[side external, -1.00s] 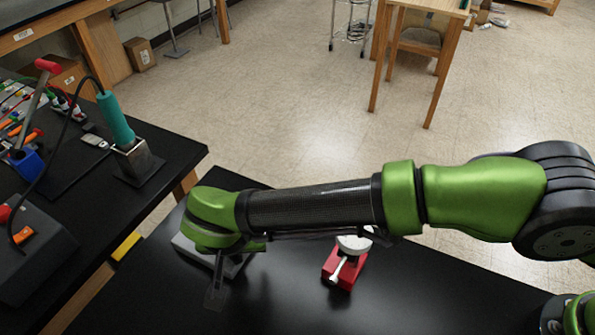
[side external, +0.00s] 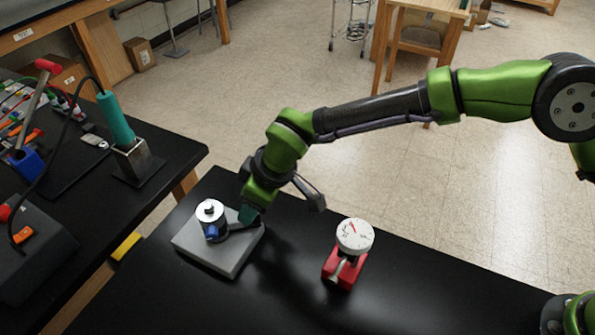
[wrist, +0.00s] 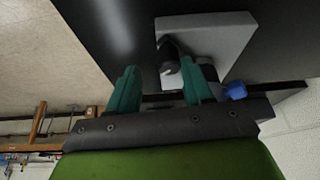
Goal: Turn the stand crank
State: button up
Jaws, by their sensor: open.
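The stand is a light grey base plate (side external: 225,262) on the black table, with an upright silver cylinder (side external: 211,219) and a small blue knob (side external: 212,232). A dark arm, which looks like the crank (side external: 242,226), reaches right from the cylinder towards my gripper (side external: 249,214). The wrist view shows my gripper (wrist: 161,88) open, its two teal fingers apart. A dark part with a pale end (wrist: 169,60) lies ahead of the gap between them, near the right finger. Whether a finger touches it I cannot tell. The right finger partly hides the cylinder; the blue knob (wrist: 235,91) shows beside it.
A white dial gauge (side external: 354,235) on a red base (side external: 343,268) stands right of the plate. Between them and at the front, the black table (side external: 400,295) is clear. A side bench on the left holds a teal-handled tool (side external: 116,120) in a metal stand.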

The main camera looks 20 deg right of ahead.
jog(key=shift+w+n+g, duration=0.3)
jog(key=shift+w+n, duration=0.45)
jog(key=shift+n, duration=0.15)
jog(key=v, duration=1.7)
jog(key=w+d+f+m+h, duration=0.1)
jog(key=d+f+m, duration=0.3)
jog(key=d, duration=0.5)
jog(key=w+d+f+m+t+h, duration=0.1)
jog(key=d+f+m, duration=0.3)
jog(key=d, duration=0.6)
notch_tip(320, 180, down, 2)
jog(key=shift+f, duration=0.1)
